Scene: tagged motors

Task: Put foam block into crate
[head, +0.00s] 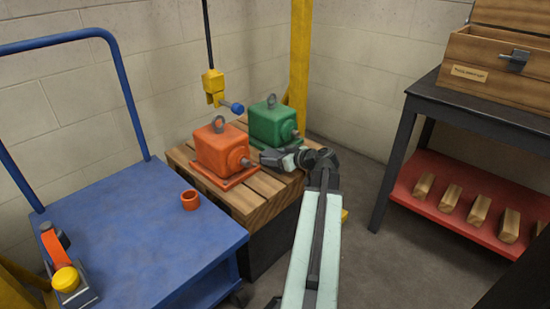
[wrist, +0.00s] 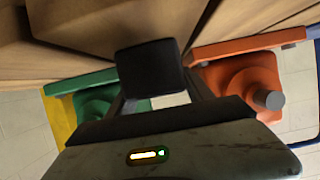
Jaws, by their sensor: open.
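My gripper (head: 274,160) is low over the wooden pallet, beside the shafts of the orange and green motors. In the wrist view its jaws (wrist: 157,98) reach up from the lower edge, with a dark, square-faced block (wrist: 150,72) at their far end. I cannot tell whether this block is the foam block or part of my gripper. No other thing is clearly a foam block. A wooden crate-like box (head: 500,68) with a raised lid, a latch and a small plate stands on the dark bench at right; its inside is hidden.
The orange motor (head: 218,152) and green motor (head: 272,125) stand on the pallet (head: 250,203). Several wooden blocks lie on the red shelf (head: 405,190).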

